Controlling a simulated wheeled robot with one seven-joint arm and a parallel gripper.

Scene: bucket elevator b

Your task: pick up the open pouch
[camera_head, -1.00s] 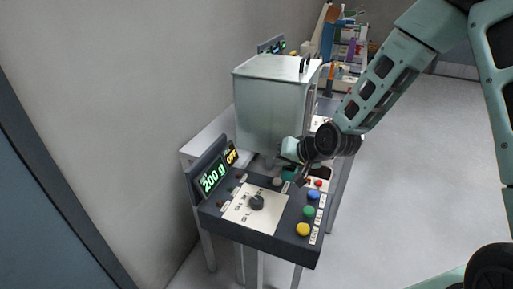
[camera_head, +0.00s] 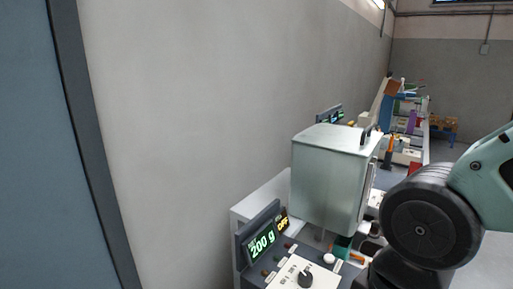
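I cannot make out an open pouch in this view. The machine has a pale grey-green box-shaped housing (camera_head: 331,181) with a handle on its lid. Below it is a dark control panel (camera_head: 269,275) with a white dial plate, and a display (camera_head: 262,244) that reads 200 g and OFF. My arm's dark round joint stands right of the housing and covers part of the machine's right side. My gripper is hidden or out of the frame, so its fingers cannot be seen.
A grey wall (camera_head: 220,110) runs along the left, with a blue-grey door or panel (camera_head: 30,150) at the far left. More equipment (camera_head: 405,125) stands behind the machine along the wall. Open floor shows at the right, partly behind my arm.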

